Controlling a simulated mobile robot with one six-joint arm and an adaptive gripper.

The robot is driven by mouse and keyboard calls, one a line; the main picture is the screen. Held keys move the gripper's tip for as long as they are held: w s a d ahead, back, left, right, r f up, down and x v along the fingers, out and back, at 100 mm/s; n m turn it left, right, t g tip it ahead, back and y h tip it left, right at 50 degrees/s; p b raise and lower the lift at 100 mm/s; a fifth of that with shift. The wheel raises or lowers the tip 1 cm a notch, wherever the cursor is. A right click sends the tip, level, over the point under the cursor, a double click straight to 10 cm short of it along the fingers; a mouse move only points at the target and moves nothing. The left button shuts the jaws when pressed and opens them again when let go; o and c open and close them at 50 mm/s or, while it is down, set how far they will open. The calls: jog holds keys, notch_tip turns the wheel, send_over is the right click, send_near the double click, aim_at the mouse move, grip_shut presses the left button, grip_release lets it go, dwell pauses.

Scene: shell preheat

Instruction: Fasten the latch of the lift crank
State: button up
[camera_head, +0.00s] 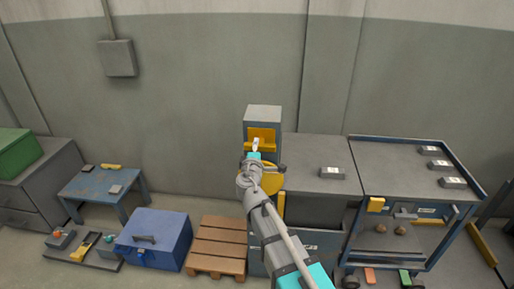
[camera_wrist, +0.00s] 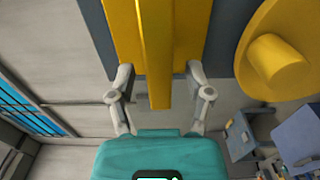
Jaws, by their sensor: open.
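The lift housing is a grey post (camera_head: 263,113) with a yellow front plate (camera_head: 264,134), standing against the wall in the head view. A yellow wheel-like part (camera_head: 272,180), probably the crank, sits below it, partly hidden by my arm. In the wrist view, a round yellow part (camera_wrist: 277,62) with a stubby knob is at the upper right. A narrow yellow bar (camera_wrist: 155,55), which looks like the latch, runs down the middle before a yellow plate (camera_wrist: 190,40). My gripper (camera_wrist: 160,72) is open, one finger on each side of the bar, with visible gaps; it also shows in the head view (camera_head: 256,146).
A grey cabinet (camera_head: 320,150) stands right of the post, beside a blue-framed cart (camera_head: 400,170) with small blocks on top. A wooden pallet (camera_head: 218,245), a blue box (camera_head: 150,235) and a blue stool (camera_head: 100,182) are on the left.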

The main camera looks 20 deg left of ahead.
jog(key=v, duration=1.1)
jog(key=shift+w, duration=0.1)
jog(key=w+d+f+m+g+h, duration=0.2)
jog(key=d+f+m+h, duration=0.15)
jog(key=d, duration=0.45)
jog(key=w+d+f+m+g+h, duration=0.2)
jog(key=d+f+m+h, duration=0.15)
jog(key=d, duration=0.55)
jog(key=w+d+f+m+g+h, duration=0.2)
jog(key=d+m, duration=0.3)
jog(key=d, duration=0.3)
jog(key=s+d+f+m+g+y, duration=0.2)
jog(key=s+d+f+m+g, duration=0.3)
jog(key=d, duration=0.4)
jog(key=s+d+f+m+g+y, duration=0.35)
jog(key=s+d+f+g, duration=0.2)
jog(key=d, duration=0.25)
notch_tip(320, 180, up, 13)
jog(key=p, duration=1.2)
jog(key=shift+s+r+g+h+p, duration=0.2)
jog(key=shift+s+g+h+p, duration=0.1)
jog(key=shift+g+h, duration=0.15)
